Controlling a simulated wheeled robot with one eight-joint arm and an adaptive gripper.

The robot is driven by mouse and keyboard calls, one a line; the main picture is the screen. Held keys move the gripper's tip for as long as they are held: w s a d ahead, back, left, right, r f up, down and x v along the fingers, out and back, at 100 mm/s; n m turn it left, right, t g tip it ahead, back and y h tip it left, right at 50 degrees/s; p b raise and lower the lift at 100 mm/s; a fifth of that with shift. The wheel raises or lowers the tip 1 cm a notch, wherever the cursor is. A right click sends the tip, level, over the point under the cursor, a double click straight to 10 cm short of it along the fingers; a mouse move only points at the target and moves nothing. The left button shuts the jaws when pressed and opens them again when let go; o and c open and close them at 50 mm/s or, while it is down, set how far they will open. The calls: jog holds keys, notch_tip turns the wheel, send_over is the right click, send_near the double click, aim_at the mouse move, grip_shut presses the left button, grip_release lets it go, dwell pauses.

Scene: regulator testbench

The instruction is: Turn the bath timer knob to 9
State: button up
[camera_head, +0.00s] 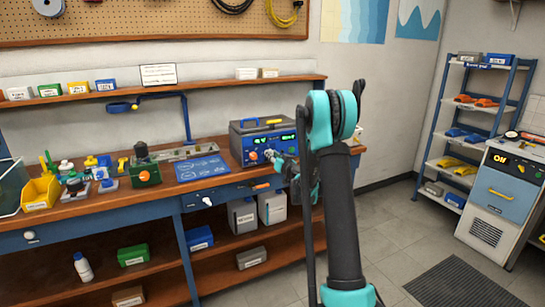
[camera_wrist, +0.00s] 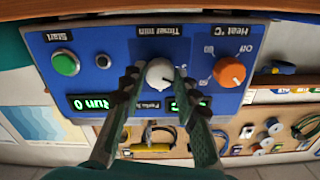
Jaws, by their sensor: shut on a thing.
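The bath is a grey box with a blue front panel (camera_head: 262,143) on the wooden bench. The wrist view shows its panel (camera_wrist: 118,45) upside down. The pale timer knob (camera_wrist: 160,72), by the label "Timer min", sits between the two fingers of my gripper (camera_wrist: 158,76), which is shut on it. A short dark mark shows on the knob, but I cannot read its setting. The fingers partly cover the green displays and the scale around the knob. In the head view my gripper (camera_head: 279,161) is at the panel's right part.
On the panel, an orange heat knob (camera_wrist: 229,72) is close to one finger, and a green start button (camera_wrist: 65,62) is farther off on the other side. A blue mat (camera_head: 202,168) and a green device (camera_head: 145,175) stand left along the bench.

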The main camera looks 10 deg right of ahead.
jog(key=shift+m, duration=15.4)
jog(key=o, duration=1.2)
jog(key=shift+c, duration=0.2)
jog(key=v, duration=1.2)
